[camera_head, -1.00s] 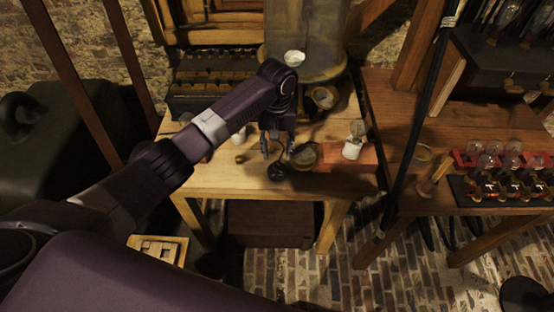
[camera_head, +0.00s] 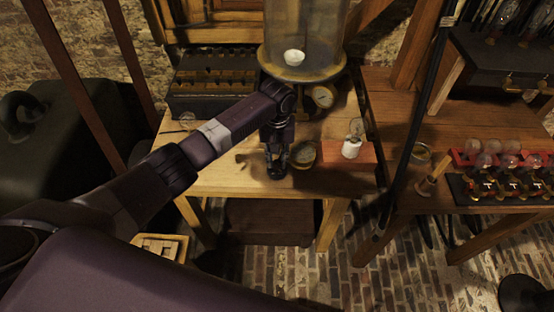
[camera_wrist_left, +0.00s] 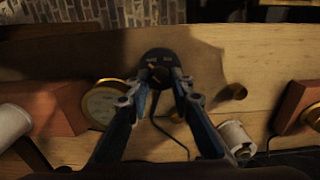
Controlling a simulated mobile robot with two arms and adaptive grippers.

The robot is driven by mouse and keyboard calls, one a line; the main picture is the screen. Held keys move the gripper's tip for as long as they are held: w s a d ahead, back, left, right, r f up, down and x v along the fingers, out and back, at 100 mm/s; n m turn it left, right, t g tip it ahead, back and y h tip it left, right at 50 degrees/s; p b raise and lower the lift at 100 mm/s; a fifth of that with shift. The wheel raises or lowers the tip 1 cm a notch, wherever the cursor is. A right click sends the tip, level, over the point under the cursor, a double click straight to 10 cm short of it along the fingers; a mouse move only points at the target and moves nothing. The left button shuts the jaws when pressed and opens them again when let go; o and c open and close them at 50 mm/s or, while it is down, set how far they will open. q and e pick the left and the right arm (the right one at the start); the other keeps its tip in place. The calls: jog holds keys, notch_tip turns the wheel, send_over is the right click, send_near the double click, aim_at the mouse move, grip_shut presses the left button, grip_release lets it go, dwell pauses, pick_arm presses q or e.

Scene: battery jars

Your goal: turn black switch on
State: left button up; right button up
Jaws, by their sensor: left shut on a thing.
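The black switch (camera_wrist_left: 158,56) is a small round black disc with faint pale lettering near its top and a knob in its middle. It lies on the wooden table (camera_head: 220,182) near the front edge, with a dark cord running from it. In the head view the switch is mostly hidden behind my left gripper (camera_head: 276,168). In the wrist view my left gripper (camera_wrist_left: 163,80) points at the switch, and its two fingertips are shut on the knob. Which way the knob is turned is too dark to tell. My right gripper is in neither view.
A brass-rimmed gauge (camera_wrist_left: 103,103) lies close beside the switch. A red-brown block (camera_head: 347,180) with a white-based bulb (camera_head: 352,148) stands to the right. A large glass jar (camera_head: 303,35) stands behind. The table's left front is mostly clear.

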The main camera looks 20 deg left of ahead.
pick_arm(q)
jog(key=shift+m, duration=0.4)
grip_shut()
jog(key=m+p, duration=0.2)
jog(key=shift+r+m, duration=0.1)
jog(key=shift+m, duration=0.3)
jog(key=m+p, duration=0.1)
jog(key=m, duration=1.3)
jog(key=shift+m, duration=0.3)
jog(key=o, duration=1)
grip_release()
